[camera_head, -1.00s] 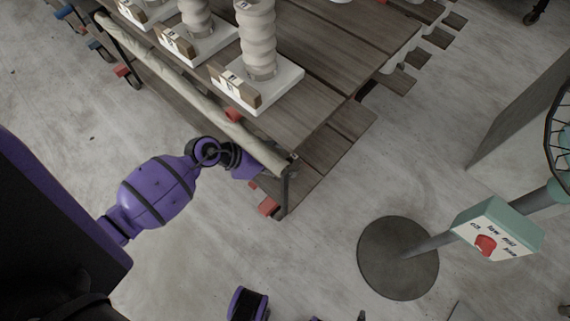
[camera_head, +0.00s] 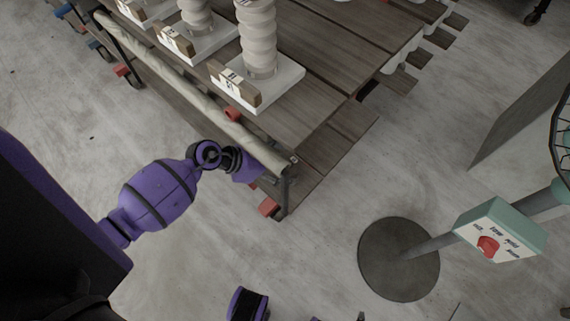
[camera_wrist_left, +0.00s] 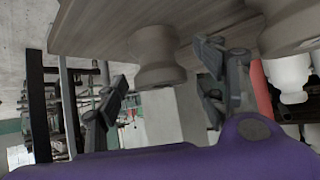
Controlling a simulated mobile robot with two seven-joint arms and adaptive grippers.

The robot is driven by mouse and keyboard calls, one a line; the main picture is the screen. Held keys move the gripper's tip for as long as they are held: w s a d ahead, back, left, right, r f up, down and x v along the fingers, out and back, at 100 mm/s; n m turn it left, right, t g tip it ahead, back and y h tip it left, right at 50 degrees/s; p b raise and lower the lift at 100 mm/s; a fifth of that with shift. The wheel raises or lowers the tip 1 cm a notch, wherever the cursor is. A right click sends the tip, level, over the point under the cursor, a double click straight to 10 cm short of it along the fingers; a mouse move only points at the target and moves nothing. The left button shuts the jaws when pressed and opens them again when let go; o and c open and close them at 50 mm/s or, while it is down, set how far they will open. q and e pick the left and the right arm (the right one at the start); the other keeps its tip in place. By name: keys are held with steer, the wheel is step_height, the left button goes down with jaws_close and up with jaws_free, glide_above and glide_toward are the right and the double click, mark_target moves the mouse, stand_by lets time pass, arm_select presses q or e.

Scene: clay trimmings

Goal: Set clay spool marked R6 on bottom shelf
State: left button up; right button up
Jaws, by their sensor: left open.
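My left arm reaches in from the left in the head view, and its hand is hidden beneath the cart's top deck. In the left wrist view my left gripper (camera_wrist_left: 163,88) is open. A pale spool-shaped piece (camera_wrist_left: 158,60) shows between and beyond its fingers, against a grey-brown plank surface (camera_wrist_left: 100,28); I cannot tell whether the fingers touch it. That view looks upside down. Another pale rounded piece (camera_wrist_left: 292,28) is at the upper right. A lower wooden shelf (camera_head: 340,140) shows past the deck's near end. No R6 mark is readable. My right gripper is not in view.
On the top deck (camera_head: 325,55), tall pale clay columns (camera_head: 258,40) stand on white square bases with labelled brown blocks (camera_head: 232,85). A dark cart post (camera_head: 283,190) stands near my wrist. A round-based stand (camera_head: 398,260) with a green button box (camera_head: 500,230) is at right.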

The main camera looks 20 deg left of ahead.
arm_select(q)
steer(key=p+v, duration=0.2)
steer(key=v, duration=0.9)
steer(key=s+d+r+n+t, duration=0.2)
steer(key=s+r+n+t, duration=0.15)
steer(key=t, duration=0.25)
steer(key=s+a+f+n+y, duration=0.4)
steer(key=s+f+n+y, duration=0.3)
steer(key=s, duration=0.4)
steer(key=s+d+f+g, duration=0.2)
steer(key=s, duration=0.3)
steer(key=s+d+f+g+y, duration=0.1)
steer(key=s+d+f+g, duration=0.1)
steer(key=s, duration=0.4)
steer(key=shift+s+f+g, duration=0.3)
steer(key=shift+f+g, duration=0.35)
steer(key=shift+g, duration=0.05)
steer(key=shift+d, duration=0.15)
